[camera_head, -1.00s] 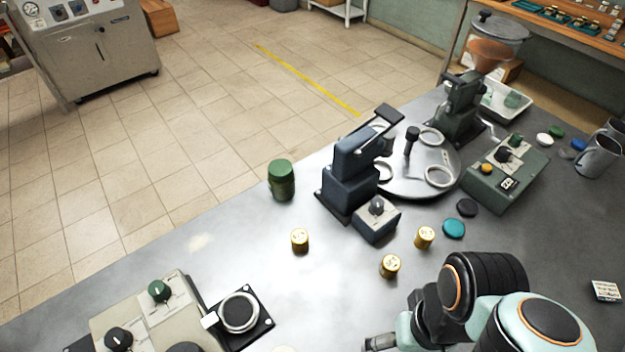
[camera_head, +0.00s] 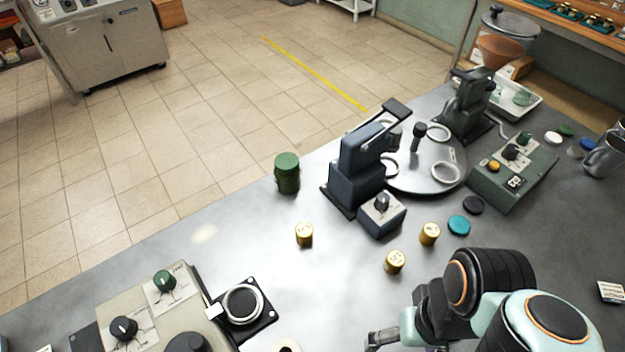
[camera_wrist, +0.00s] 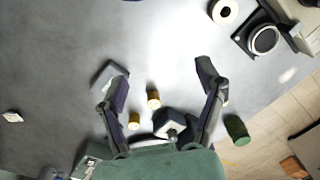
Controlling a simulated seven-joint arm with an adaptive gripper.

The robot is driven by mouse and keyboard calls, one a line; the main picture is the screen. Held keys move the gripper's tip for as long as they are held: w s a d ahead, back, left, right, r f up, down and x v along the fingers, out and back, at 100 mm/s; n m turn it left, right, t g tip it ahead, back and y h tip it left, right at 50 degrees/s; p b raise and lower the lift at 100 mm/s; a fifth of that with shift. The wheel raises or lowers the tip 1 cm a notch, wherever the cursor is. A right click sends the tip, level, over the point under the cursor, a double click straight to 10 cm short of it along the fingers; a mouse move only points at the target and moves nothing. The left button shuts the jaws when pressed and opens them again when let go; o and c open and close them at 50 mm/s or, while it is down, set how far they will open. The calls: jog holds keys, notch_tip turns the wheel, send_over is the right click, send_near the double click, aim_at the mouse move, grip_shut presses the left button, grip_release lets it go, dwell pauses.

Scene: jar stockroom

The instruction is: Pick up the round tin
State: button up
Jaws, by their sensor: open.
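A dark green round tin with a lid (camera_head: 287,173) stands upright near the table's far edge, left of the blue press. It also shows in the wrist view (camera_wrist: 236,130) at the lower right, outside my right-hand finger. My gripper (camera_wrist: 157,70) is open and empty, its two fingers spread wide above the table. In the head view only a small part of my gripper shows at the bottom edge. The tin is well apart from my gripper.
Brass cylinders stand nearby: one left (camera_head: 304,234), one centre (camera_head: 394,262), one right (camera_head: 429,234). A blue press (camera_head: 357,170) and its control box (camera_head: 381,214) stand right of the tin. A square-based device (camera_head: 243,303) sits at lower left.

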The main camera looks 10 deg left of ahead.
jog(key=shift+o, duration=0.6)
jog(key=shift+w, duration=0.1)
